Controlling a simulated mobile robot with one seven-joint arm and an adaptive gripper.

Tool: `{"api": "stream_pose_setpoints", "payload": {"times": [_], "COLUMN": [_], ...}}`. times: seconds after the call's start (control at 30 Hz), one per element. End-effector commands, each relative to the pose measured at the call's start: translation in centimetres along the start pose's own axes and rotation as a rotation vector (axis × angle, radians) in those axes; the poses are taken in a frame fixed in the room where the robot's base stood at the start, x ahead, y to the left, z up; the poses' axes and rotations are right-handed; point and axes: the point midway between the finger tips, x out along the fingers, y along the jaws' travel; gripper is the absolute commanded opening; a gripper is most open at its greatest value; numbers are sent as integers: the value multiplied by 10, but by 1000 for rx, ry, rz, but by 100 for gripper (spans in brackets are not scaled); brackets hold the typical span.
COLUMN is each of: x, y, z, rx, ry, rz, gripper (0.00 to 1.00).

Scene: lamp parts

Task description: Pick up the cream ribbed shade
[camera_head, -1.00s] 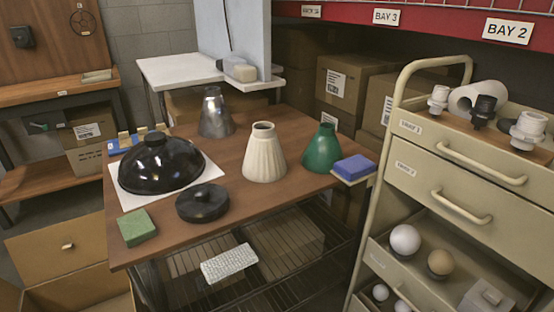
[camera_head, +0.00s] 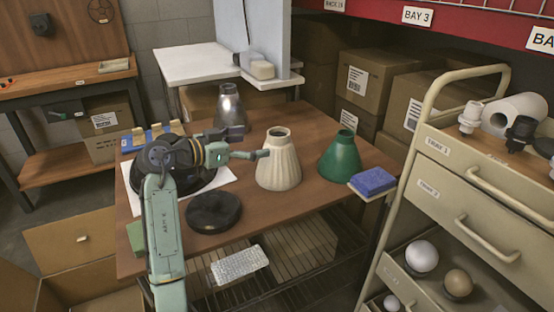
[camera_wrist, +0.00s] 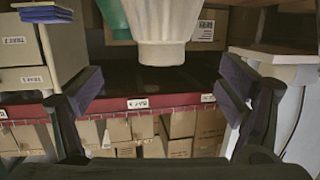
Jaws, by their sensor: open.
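The cream ribbed shade (camera_head: 278,165) stands upright on the brown table, wide end down, between the metallic cone shade and the green one. My gripper (camera_head: 248,143) is open and level, just left of the shade's upper part, with one finger overlapping its edge in the head view. In the wrist view, which looks upside down, the cream shade (camera_wrist: 161,22) is at top centre with its narrow neck pointing down. It lies ahead of my open gripper (camera_wrist: 162,88), between the lines of the two fingers. Nothing is held.
A green shade (camera_head: 340,158) stands close on the right, with a blue block (camera_head: 373,181) at the table corner. A metallic shade (camera_head: 229,108) stands behind my gripper. A black disc (camera_head: 214,212) lies in front. A cream drawer cart (camera_head: 455,195) is at right.

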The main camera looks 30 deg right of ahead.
Motion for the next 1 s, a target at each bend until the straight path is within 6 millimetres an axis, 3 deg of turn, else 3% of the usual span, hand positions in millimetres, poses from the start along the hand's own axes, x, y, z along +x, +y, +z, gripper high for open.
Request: {"api": "stream_pose_setpoints", "payload": {"times": [0.2, 0.43, 0.7, 1.0], "x": [35, 52, 90, 95], "y": [0, -1, -1, -2], "z": [-2, -2, -2, 0], "rx": [-2, -2, -2, -1], "ry": [-1, 0, 0, 0], "rz": [1, -2, -2, -4], "gripper": [88, 88, 88, 88]}}
